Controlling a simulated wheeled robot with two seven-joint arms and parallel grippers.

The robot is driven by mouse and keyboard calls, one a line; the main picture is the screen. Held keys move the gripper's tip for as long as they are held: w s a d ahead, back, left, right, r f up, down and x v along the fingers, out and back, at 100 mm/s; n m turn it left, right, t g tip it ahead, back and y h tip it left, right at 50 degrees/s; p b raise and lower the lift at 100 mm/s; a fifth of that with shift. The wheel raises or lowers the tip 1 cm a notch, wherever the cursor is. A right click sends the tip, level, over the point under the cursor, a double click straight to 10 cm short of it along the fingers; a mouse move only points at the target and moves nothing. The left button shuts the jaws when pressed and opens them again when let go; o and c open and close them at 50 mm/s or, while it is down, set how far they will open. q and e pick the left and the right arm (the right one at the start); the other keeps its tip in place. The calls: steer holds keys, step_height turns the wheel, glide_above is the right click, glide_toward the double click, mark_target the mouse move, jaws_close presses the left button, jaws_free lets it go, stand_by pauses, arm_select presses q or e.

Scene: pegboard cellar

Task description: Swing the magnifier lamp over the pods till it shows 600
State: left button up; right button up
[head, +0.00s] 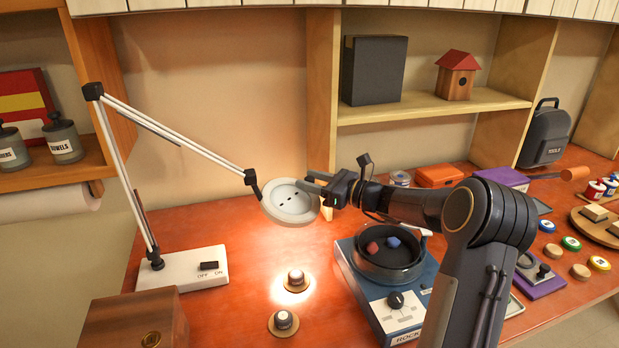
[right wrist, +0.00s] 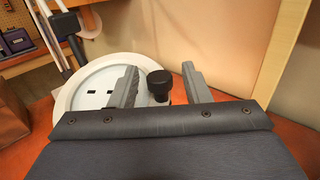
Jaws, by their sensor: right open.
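The magnifier lamp has a white base (head: 183,270) with an OFF/ON switch, thin white arms and a round pale head (head: 289,204). Its light falls around one small dark-topped pod (head: 296,278) on a wooden disc; a similar pod (head: 283,320) stands nearer the front, outside the brightest light. My right gripper (head: 318,188) is at the right edge of the lamp head. In the right wrist view, its open fingers (right wrist: 161,68) stand either side of a black knob (right wrist: 158,84) beside the lamp head (right wrist: 92,92). Contact is unclear. No 600 is readable. My left gripper is not in view.
A blue machine with a round black bowl (head: 388,265) stands right of the pods, under my right arm. A wooden box (head: 135,322) is at the front left. The red tabletop between lamp base and pods is clear. Shelves close off the back.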

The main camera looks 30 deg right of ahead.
steer(key=shift+w+a, duration=0.25)
steer(key=shift+w, duration=0.1)
jaws_close()
